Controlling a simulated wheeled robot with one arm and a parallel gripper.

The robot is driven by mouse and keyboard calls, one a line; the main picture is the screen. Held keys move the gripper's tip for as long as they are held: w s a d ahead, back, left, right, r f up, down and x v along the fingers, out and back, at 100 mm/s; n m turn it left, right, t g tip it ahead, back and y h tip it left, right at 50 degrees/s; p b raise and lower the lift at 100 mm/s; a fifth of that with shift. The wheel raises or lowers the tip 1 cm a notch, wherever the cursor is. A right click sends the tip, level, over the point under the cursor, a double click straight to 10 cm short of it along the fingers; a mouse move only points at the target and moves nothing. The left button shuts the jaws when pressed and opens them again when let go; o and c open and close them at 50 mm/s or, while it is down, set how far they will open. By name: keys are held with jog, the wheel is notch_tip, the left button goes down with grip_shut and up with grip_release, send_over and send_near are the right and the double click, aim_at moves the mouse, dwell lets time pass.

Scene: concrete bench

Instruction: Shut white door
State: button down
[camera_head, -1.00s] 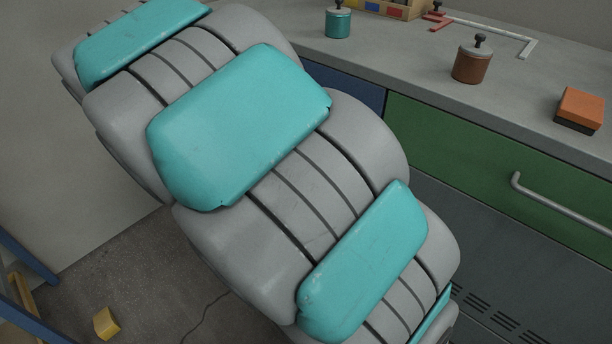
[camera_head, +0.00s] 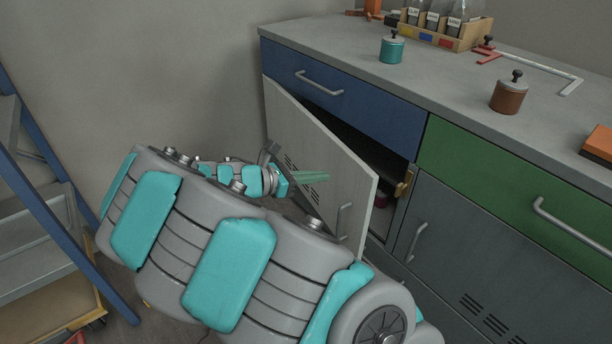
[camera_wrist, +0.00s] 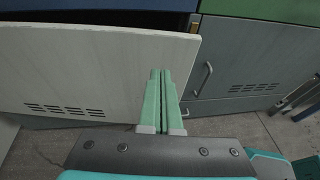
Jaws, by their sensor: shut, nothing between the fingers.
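The white door (camera_head: 325,165) is on the front of the bench cabinet, below the blue drawer. It stands partly open, with its right edge swung out and a dark gap behind it. It has a bar handle (camera_head: 343,220) near its free edge and a vent grille. It fills the left of the wrist view (camera_wrist: 90,65). My gripper (camera_head: 325,176) is in front of the door's outer face, its green fingers pointing right. In the wrist view the fingers (camera_wrist: 159,75) are together and empty, overlapping the door near its free edge. I cannot tell whether they touch it.
A blue drawer (camera_head: 345,95) and a green drawer (camera_head: 520,190) are closed. A grey door (camera_head: 450,245) is right of the opening. Jars and a bottle crate (camera_head: 440,35) stand on the benchtop. A blue-framed ladder or shelf (camera_head: 50,190) stands at left.

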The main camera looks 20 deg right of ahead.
aim_at(355, 169)
jog(key=x, duration=0.5)
jog(key=r+x, duration=0.1)
jog(key=x, duration=0.1)
jog(key=shift+w+d+f+p, duration=0.1)
jog(key=shift+d+p, duration=0.2)
jog(key=shift+d, duration=0.25)
